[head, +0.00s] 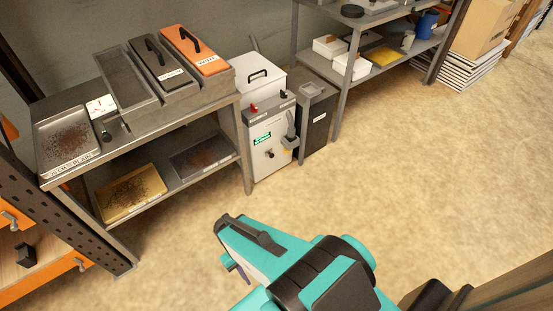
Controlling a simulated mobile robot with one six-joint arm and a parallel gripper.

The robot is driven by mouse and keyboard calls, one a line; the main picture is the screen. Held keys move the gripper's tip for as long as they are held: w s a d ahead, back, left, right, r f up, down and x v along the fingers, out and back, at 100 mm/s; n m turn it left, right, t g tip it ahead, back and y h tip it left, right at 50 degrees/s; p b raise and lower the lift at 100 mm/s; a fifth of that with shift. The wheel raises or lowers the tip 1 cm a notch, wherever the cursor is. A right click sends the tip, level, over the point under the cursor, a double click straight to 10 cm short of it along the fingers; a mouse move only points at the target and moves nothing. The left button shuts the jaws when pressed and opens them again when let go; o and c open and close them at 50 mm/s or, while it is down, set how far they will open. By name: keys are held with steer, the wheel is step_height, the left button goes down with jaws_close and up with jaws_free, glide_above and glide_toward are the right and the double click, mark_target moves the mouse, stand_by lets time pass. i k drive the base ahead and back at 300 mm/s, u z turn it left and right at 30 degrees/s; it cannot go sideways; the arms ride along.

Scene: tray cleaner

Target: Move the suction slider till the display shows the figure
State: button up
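A grey machine (257,150) stands on the floor right of the steel bench. Its front has a small green panel (262,139), which may be the display; any figure on it is too small to read. A dark knob (270,154) sits below the panel. I cannot tell which part is the suction slider. A small white plate with a red mark (101,106) stands on the bench, beside a dark fitting (112,126). My teal and black arm shows at the bottom, well in front of the machine.
The steel bench (150,140) holds a tray of dark crumbs (66,119) and covered bins with black (158,66) and orange (196,50) lids. Its lower shelf holds a yellow tray (131,192). A dark bin (317,116) stands right of the machine. The floor in front is clear.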

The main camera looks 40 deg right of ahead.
mark_target(270, 152)
steer(key=z, duration=0.8)
steer(key=i, duration=0.45)
steer(key=u, duration=0.65)
